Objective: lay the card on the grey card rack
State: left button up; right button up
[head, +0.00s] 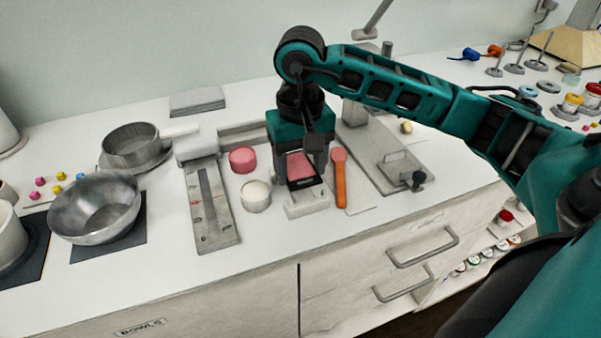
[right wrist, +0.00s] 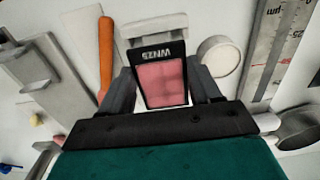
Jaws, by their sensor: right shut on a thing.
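The card (head: 301,166) has a pink face and a black band with white lettering at one end. My right gripper (head: 302,176) points down and is shut on the card, one finger at each side edge; the right wrist view also shows the card (right wrist: 162,82) between the fingers. The light grey card rack (head: 307,208) is a small block just in front of the card's black end. It also shows in the right wrist view (right wrist: 154,28), right beside that end. I cannot tell whether card and rack touch. My left gripper is out of view.
An orange-handled tool (head: 340,182) lies close right of the gripper. A white round pot (head: 256,196), a pink one (head: 243,160) and a grey scale plate (head: 210,208) stand to the left. A grey stand (head: 385,160) is at right.

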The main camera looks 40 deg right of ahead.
aim_at(301, 173)
notch_tip(301, 173, down, 2)
jog(key=shift+f, duration=0.2)
jog(key=shift+f+b, duration=0.45)
jog(key=shift+b, duration=0.25)
jog(key=o, duration=1)
jog(key=shift+o, duration=0.2)
jog(key=shift+r, duration=0.15)
